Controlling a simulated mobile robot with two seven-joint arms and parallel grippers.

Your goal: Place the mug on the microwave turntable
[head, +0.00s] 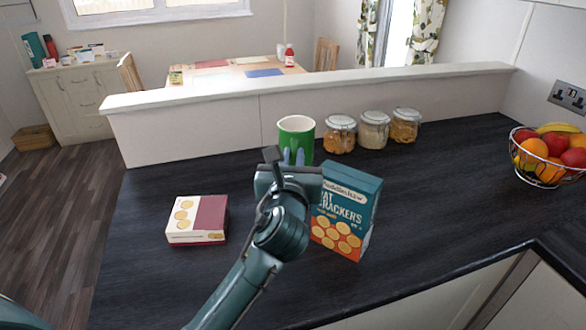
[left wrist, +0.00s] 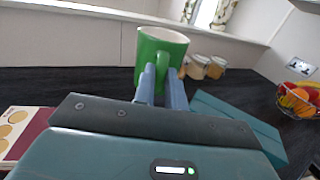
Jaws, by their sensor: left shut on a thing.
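The green mug (head: 297,130), white inside, is upright at the back of the dark counter, near the low white partition. My left gripper (head: 294,158) reaches it from the front, and its blue-grey fingers are shut on the mug's near side. The left wrist view shows the mug (left wrist: 158,52) upright between and beyond the fingertips (left wrist: 161,82), with its handle toward the right finger. I cannot tell whether the mug's base touches the counter. No microwave or turntable is in view. My right gripper is not in view.
A cracker box (head: 346,212) stands close to the right of my left arm. A smaller box (head: 197,220) lies to the left. Several glass jars (head: 373,131) stand right of the mug. A wire fruit basket (head: 547,158) is at the far right. The counter between (head: 440,180) is clear.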

